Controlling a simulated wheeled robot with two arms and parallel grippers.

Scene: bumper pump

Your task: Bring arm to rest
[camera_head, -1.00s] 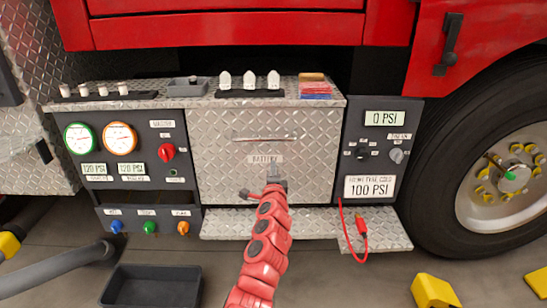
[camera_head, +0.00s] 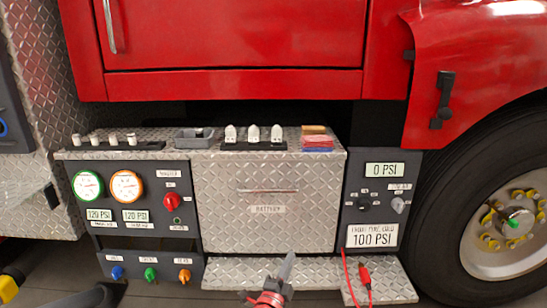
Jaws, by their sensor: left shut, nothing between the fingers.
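My left gripper (camera_head: 286,266) shows at the bottom middle, its red wrist just above the picture's lower edge. Its grey fingers are shut and empty, pointing up. It appears in front of the diamond-plate step (camera_head: 225,273), below the closed battery compartment door (camera_head: 266,225). Whether it touches the step I cannot tell. Most of the arm is cut off below. My right gripper is not in view.
A gauge panel (camera_head: 153,223) with a red knob stands left of the door, a panel reading 0 PSI (camera_head: 385,170) right of it. A red cable clip (camera_head: 365,275) hangs over the step. A small grey tray (camera_head: 193,138) stands on the ledge. A large wheel (camera_head: 505,235) is at right.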

